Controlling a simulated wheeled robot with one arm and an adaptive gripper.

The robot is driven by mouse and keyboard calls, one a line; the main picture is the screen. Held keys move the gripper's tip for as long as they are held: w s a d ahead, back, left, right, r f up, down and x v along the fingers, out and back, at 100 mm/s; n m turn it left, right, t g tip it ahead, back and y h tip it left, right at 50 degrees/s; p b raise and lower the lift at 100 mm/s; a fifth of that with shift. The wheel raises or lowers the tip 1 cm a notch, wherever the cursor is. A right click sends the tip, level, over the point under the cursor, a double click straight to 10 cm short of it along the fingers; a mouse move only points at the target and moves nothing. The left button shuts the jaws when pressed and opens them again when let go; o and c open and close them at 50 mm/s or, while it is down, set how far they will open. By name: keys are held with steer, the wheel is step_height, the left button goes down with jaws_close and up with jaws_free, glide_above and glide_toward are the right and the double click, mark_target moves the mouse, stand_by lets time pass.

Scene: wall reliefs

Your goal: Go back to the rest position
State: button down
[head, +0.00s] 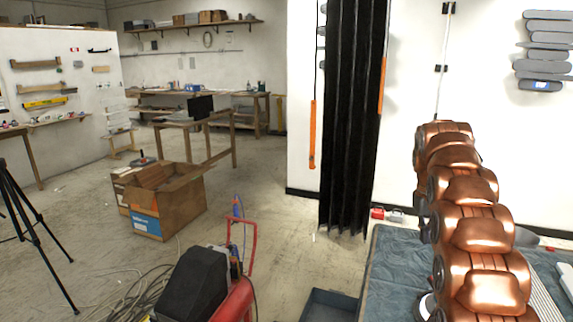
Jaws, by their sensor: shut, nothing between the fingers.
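My gripper is not visible in the head view, so its fingers and anything near them are out of sight. A copper-coloured jointed form with dark round caps rises on the right side of the view. I cannot tell whether it is part of my own arm. It covers part of a table with a blue-grey cloth top (395,262).
A black folded curtain (350,120) hangs beside the table. A red-framed machine (232,285) and loose cables stand front centre. A cardboard box (165,205), a tripod (30,225) and a wooden desk (180,125) stand left. Grey slabs (545,45) hang on the right wall. Open floor lies mid-view.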

steer(key=s+a+r, duration=0.3)
steer(key=s+a, duration=0.4)
steer(key=s, duration=0.2)
steer(key=s+a+f, duration=0.3)
steer(key=s+a, duration=0.1)
steer(key=s, duration=0.8)
steer(key=s+a+f+g, duration=0.1)
steer(key=s+a+f, duration=0.2)
steer(key=s, duration=0.9)
steer(key=s+a+f+y, duration=0.1)
steer(key=s+a+f, duration=0.2)
steer(key=s, duration=0.9)
steer(key=shift+s+a+f+g, duration=0.3)
steer(key=shift+s+a+f, duration=0.1)
steer(key=shift+a, duration=0.8)
steer(key=shift+a, duration=0.1)
